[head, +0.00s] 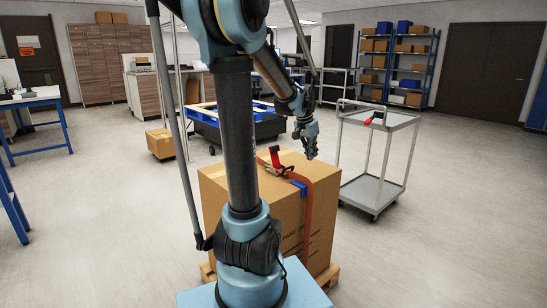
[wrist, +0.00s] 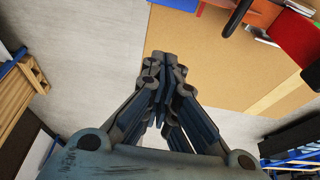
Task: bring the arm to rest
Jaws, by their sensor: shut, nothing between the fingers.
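My gripper (head: 308,143) hangs at the end of my folded arm, above the right rear part of a large cardboard box. Its fingers are together and hold nothing. In the wrist view my gripper (wrist: 165,85) points away from the camera with its fingers closed. The cardboard box (head: 220,195) stands on a wooden pallet, with an orange strap (head: 307,225) and a red-handled ratchet (head: 275,158) on it. My arm hides part of the box. In the wrist view the box (wrist: 215,65) lies beyond the fingers.
A grey cart (head: 375,185) with a red-handled item on top stands right of the box. Blue tables (head: 40,97) are at the left. Open floor lies at the right front and left front.

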